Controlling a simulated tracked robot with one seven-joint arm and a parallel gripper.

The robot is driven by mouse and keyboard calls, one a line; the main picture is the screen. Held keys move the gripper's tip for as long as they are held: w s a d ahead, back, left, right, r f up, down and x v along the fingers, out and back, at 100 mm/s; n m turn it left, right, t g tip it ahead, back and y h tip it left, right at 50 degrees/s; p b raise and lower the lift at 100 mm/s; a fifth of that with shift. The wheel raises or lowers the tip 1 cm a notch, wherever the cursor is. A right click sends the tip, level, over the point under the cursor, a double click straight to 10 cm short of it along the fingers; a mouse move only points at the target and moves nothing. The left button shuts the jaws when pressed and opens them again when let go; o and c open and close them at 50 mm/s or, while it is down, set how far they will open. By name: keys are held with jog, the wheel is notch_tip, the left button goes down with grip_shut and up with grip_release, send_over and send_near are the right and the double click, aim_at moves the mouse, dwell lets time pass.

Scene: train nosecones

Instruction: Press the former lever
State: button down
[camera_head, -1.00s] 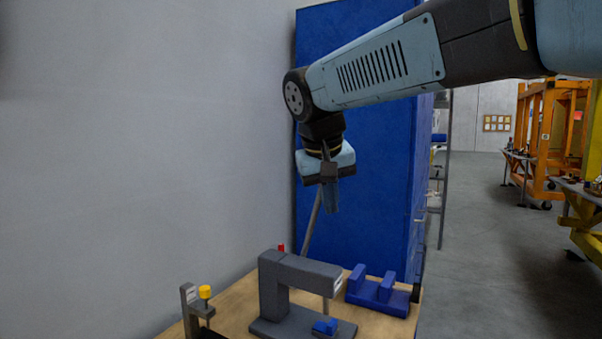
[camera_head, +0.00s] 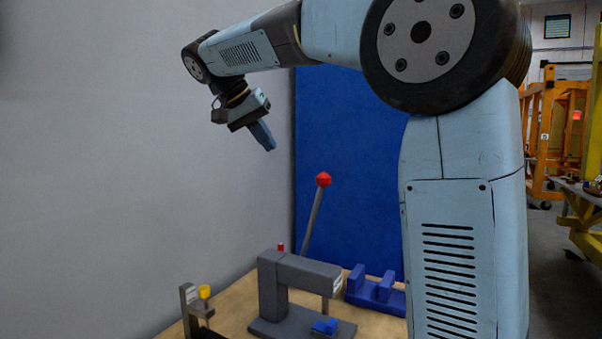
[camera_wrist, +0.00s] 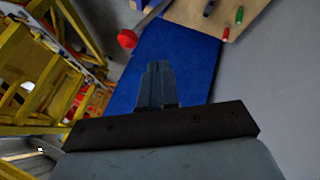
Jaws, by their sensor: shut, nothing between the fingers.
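The former lever (camera_head: 313,215) is a grey rod with a red ball knob (camera_head: 323,179) on top. It rises at a tilt behind the grey former (camera_head: 300,272) on the wooden table. My gripper (camera_head: 270,145) is shut and empty, up and to the left of the knob in the head view, apart from it and pointing down and to the right. In the wrist view my shut fingers (camera_wrist: 157,70) are in the middle, and the red knob (camera_wrist: 127,38) shows above and to their left. The lever's lower end is hidden behind the former.
A small blue block (camera_head: 325,326) sits on the former's base. A blue fixture (camera_head: 375,291) stands right of it, and a yellow-topped clamp (camera_head: 204,292) stands left. A grey wall (camera_head: 130,150) bounds the left. A blue panel (camera_head: 350,130) stands behind.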

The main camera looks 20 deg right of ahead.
jog(key=shift+f, duration=0.1)
jog(key=d+f, duration=0.7)
jog(key=d, duration=0.2)
jog(key=shift+w+d+f, duration=0.25)
jog(key=shift+w+f, duration=0.15)
